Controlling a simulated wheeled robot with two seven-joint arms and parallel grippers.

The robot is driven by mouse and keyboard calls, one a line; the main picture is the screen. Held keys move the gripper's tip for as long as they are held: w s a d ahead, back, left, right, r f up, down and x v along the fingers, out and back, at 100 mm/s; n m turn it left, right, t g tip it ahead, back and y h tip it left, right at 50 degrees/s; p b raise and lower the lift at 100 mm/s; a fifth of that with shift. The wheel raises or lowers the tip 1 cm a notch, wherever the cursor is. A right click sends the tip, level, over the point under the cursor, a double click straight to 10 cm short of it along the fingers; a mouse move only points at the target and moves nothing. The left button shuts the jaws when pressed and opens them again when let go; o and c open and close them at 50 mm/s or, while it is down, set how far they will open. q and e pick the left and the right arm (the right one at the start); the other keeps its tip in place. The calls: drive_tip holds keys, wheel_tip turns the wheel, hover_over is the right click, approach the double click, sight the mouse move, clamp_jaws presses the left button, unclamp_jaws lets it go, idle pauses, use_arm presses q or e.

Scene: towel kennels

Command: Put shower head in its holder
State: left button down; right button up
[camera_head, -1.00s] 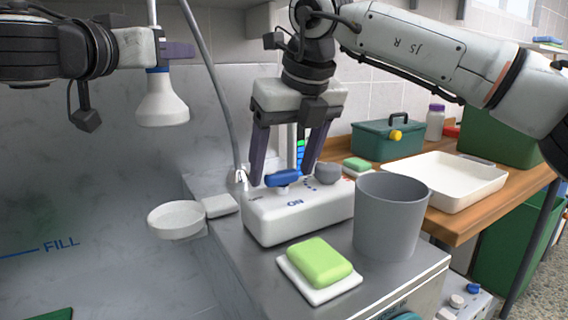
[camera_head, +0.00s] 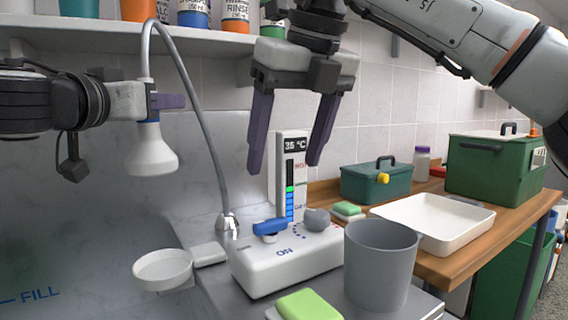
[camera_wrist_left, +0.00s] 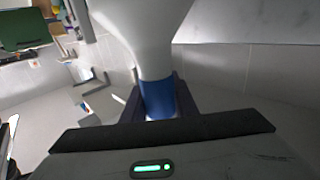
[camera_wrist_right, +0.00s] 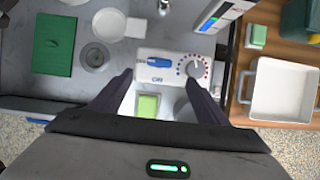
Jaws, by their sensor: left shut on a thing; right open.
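The white shower head (camera_head: 152,155) hangs face-down at the left. My left gripper (camera_head: 165,101) is shut on its blue collar (camera_wrist_left: 158,98), seen close up in the left wrist view. A grey hose (camera_head: 197,100) arcs from its top to a chrome fitting (camera_head: 228,224). A round white dish (camera_head: 162,268), possibly the holder, is fixed beside a small white block, below and apart from the shower head. My right gripper (camera_head: 284,163) is open and empty above the white control box (camera_head: 290,265), which has a blue lever (camera_head: 269,227) and grey dial (camera_head: 316,218).
A grey cup (camera_head: 380,262) and green soap (camera_head: 308,304) are in front. A white tray (camera_head: 437,217) and green boxes sit on the wooden bench. A bottle shelf (camera_head: 110,38) runs overhead.

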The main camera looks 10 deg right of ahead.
use_arm(q)
drive_tip(key=shift+r, duration=0.1)
use_arm(e)
drive_tip(key=v, duration=1.2)
drive_tip(key=shift+f, duration=0.1)
use_arm(q)
wheel_tip(320, 180, down, 6)
drive_tip(key=b, duration=0.6)
use_arm(e)
wheel_tip(320, 180, down, 6)
drive_tip(key=shift+f, duration=0.2)
use_arm(q)
drive_tip(key=shift+b, duration=0.35)
drive_tip(key=shift+f+b, duration=2)
drive_tip(key=shift+f, duration=0.05)
use_arm(e)
drive_tip(key=shift+f, duration=2.1)
